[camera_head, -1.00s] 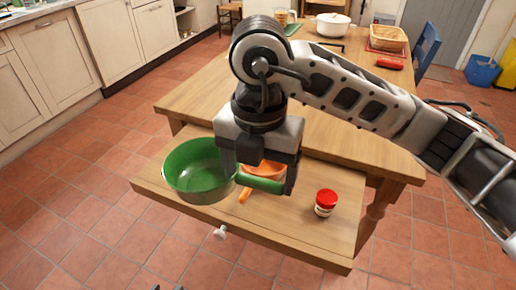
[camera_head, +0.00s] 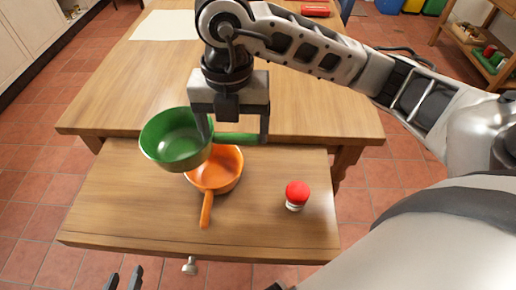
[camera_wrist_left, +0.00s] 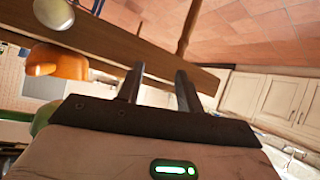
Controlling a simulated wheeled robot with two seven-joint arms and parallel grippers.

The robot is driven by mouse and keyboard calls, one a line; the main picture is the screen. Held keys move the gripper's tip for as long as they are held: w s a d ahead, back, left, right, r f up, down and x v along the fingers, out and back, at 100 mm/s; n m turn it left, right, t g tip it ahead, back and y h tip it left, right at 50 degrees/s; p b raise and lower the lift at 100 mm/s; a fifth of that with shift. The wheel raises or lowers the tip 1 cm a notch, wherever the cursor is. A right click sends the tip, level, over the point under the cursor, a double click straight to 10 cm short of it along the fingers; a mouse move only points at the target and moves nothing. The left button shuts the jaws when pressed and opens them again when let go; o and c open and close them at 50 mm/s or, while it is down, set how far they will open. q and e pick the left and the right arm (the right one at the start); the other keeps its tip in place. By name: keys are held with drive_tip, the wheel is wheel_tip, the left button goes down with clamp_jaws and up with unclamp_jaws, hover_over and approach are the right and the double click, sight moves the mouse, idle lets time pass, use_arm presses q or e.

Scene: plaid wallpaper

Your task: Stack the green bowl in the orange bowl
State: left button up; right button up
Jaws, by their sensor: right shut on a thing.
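My left gripper (camera_head: 125,278) is low in front of the drawer, fingers apart and empty. In the left wrist view its fingers (camera_wrist_left: 158,85) are apart, with an orange shape (camera_wrist_left: 55,62) and a green edge (camera_wrist_left: 44,115) at the left.
The wooden table top (camera_head: 130,85) lies behind.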

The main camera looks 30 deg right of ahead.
drive_tip(key=d+f, duration=0.5)
drive_tip(key=f, duration=0.4)
drive_tip(key=shift+b, duration=0.35)
drive_tip(key=o, duration=1.3)
drive_tip(key=shift+s, duration=0.15)
use_arm(q)
drive_tip(key=shift+w, duration=0.3)
drive_tip(key=shift+w+r+p, duration=0.1)
drive_tip(key=shift+r+p, duration=0.3)
drive_tip(key=shift+p, duration=0.35)
use_arm(e)
wheel_tip(320, 180, up, 12)
